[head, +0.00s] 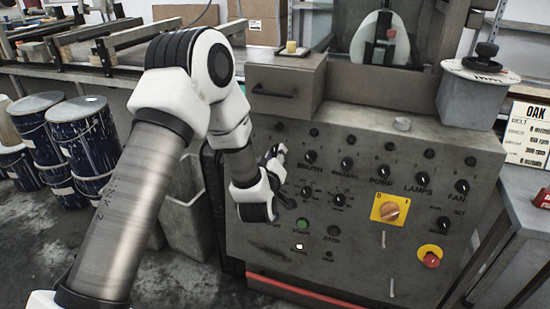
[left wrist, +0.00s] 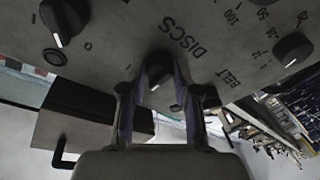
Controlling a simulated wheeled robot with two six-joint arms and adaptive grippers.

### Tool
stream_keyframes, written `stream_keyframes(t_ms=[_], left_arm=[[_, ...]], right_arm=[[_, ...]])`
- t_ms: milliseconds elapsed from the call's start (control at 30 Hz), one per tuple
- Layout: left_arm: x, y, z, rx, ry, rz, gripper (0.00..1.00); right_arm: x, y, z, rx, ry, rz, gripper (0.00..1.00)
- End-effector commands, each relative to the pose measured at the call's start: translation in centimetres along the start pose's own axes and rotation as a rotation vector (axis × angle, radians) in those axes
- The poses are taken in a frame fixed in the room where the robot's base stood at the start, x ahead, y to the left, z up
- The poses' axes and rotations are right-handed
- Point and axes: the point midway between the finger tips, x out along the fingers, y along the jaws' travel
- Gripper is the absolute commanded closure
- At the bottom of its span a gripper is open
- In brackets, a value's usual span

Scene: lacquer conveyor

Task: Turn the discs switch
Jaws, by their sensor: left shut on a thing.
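The discs switch (left wrist: 160,72) is a dark knob with a pale pointer mark, under the printed word DISCS in the left wrist view. My left gripper (left wrist: 160,100) has one finger on each side of this knob and is shut on it. In the head view my left gripper (head: 275,160) is at the upper left of the control panel (head: 350,240), and it hides the discs switch there. The pointer's exact setting is hard to read. My right gripper is not in view.
Other knobs stand close by: a neighbouring black knob (left wrist: 65,18), the belt dial (left wrist: 293,50), and the pump knob (head: 384,171). A yellow-plated rotary switch (head: 389,209) and a red button (head: 430,259) are lower right. A drawer box (head: 283,88) juts out above the gripper.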

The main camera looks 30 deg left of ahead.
Motion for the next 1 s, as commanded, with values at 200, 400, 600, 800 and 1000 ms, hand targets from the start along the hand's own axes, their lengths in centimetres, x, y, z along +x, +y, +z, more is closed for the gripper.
stream_keyframes(t_ms=[200,400,600,800,1000], left_arm=[[0.03,0.18,-0.07,-0.195,-0.009,-0.035,1.00],[0.04,0.27,-0.14,-0.349,-0.019,-0.065,1.00],[0.04,0.31,-0.16,-0.457,-0.026,-0.087,1.00],[0.04,0.38,-0.23,-0.512,-0.029,-0.096,1.00],[0.04,0.38,-0.24,-0.529,-0.030,-0.100,1.00]], right_arm=[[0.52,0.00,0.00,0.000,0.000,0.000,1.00],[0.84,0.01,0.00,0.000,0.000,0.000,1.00],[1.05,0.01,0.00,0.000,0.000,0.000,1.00],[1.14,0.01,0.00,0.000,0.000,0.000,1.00],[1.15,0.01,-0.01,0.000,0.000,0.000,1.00]])
